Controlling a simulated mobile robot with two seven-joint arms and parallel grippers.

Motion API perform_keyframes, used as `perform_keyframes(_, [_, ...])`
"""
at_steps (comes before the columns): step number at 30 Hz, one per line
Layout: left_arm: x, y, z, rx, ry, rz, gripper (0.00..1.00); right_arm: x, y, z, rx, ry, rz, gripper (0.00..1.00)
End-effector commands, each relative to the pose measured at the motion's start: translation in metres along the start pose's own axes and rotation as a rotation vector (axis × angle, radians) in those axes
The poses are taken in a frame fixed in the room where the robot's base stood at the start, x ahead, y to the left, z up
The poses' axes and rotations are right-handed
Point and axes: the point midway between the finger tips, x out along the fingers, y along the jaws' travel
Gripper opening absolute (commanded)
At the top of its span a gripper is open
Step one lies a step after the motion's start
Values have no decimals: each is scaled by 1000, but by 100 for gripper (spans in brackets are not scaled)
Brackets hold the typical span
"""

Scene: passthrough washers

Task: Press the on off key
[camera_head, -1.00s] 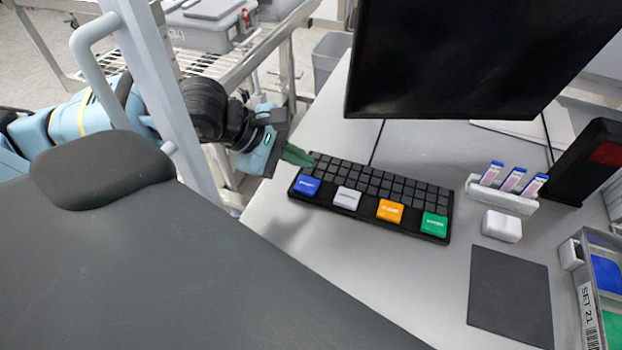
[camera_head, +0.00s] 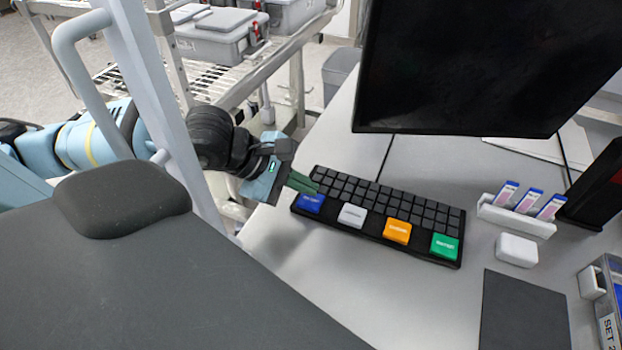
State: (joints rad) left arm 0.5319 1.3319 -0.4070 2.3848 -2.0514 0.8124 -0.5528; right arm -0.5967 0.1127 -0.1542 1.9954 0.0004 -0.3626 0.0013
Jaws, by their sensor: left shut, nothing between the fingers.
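A black keyboard (camera_head: 385,203) lies on the grey desk with rows of small dark keys and a front row of large coloured keys. These are a blue key (camera_head: 309,204), a white key (camera_head: 352,216), an orange key (camera_head: 397,231) and a green key (camera_head: 445,246). Their labels are too small to read surely. My left gripper (camera_head: 305,184) is shut and empty, its green fingers pointing right. The fingertips show just behind the blue key at the keyboard's left end. I cannot tell whether they touch it. My right gripper is out of view.
A dark monitor (camera_head: 450,65) stands over the back of the desk. A white rack with several labelled tubes (camera_head: 515,220) and a small white box (camera_head: 516,250) stand right of the keyboard. A dark mat (camera_head: 522,312) lies in front. A pale upright post is beside my left arm.

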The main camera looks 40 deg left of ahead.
Motion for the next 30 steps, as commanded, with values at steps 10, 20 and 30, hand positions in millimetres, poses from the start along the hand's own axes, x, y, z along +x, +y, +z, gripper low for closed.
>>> perform_keyframes(10, [0,0,0,0,0,0,0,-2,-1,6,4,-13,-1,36])
perform_keyframes(20, [0,0,0,0,0,0,0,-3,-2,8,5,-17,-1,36])
perform_keyframes(30, [0,0,0,0,0,0,0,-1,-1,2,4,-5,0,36])
